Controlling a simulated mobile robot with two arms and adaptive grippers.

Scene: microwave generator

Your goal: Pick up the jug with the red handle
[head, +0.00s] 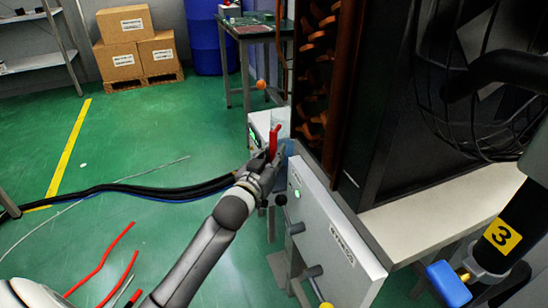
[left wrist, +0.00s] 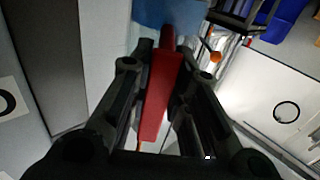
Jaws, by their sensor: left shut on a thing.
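The jug (head: 283,122) has a clear upper part and a red handle (head: 273,142). My left gripper (head: 270,162) is shut on the red handle. In the left wrist view the handle (left wrist: 159,95) runs lengthwise between the two dark fingers, and the jug's blue body (left wrist: 170,12) shows at the top edge. The gripper hides part of the jug's lower body in the head view. It is unclear whether the jug touches a surface. My right gripper is not in view.
The white machine panel (head: 335,240) with protruding knobs is close to the right of my left arm. A dark fan-like cage (head: 480,80) stands at right. Black cables (head: 130,188) cross the green floor. Boxes (head: 138,58) stand at the back; open floor lies left.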

